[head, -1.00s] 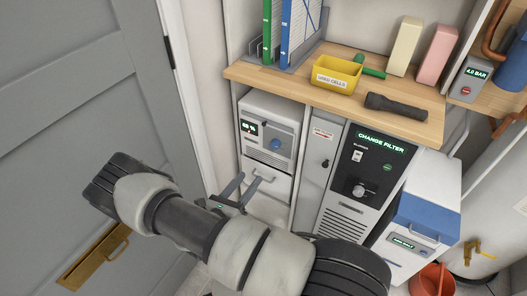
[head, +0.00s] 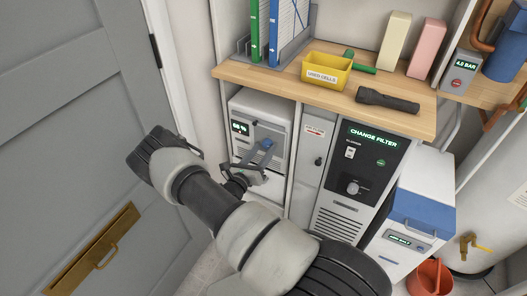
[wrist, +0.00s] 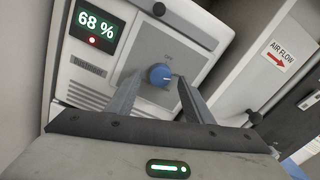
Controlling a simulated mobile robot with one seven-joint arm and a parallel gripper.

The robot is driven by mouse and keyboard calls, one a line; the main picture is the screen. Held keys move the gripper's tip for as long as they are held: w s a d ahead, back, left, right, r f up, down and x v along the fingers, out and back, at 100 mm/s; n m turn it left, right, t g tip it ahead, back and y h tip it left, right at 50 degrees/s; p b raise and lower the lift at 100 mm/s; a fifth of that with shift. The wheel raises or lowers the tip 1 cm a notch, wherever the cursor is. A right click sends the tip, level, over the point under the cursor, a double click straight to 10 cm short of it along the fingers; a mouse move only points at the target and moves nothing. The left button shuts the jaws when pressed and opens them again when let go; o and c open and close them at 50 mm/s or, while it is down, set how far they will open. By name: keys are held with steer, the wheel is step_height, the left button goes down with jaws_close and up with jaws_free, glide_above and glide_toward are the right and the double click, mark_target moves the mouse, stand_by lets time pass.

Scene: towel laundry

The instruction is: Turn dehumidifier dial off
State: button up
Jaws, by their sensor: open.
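The dehumidifier (head: 244,109) is a white unit under the wooden shelf. Its display reads 68 % in the wrist view (wrist: 95,28), with a red light below. Its blue dial (wrist: 160,74) sits on a grey panel (wrist: 187,42), with small lettering that looks like "OFF" just above. The dial also shows in the head view (head: 266,144), partly crowded by my gripper. My gripper (wrist: 159,80) is open, with one finger on each side of the dial in the wrist view. I cannot tell whether either finger touches it.
To the right is a grey panel with an AIR FLOW label (wrist: 282,56). The shelf (head: 300,90) above holds a yellow bin (head: 327,76) and flashlight (head: 387,101). A grey door (head: 60,120) is at left.

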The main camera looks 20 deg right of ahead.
steer(key=shift+w+d, duration=0.3)
steer(key=shift+d, duration=0.1)
steer(key=c, duration=1)
steer(key=shift+c, duration=0.2)
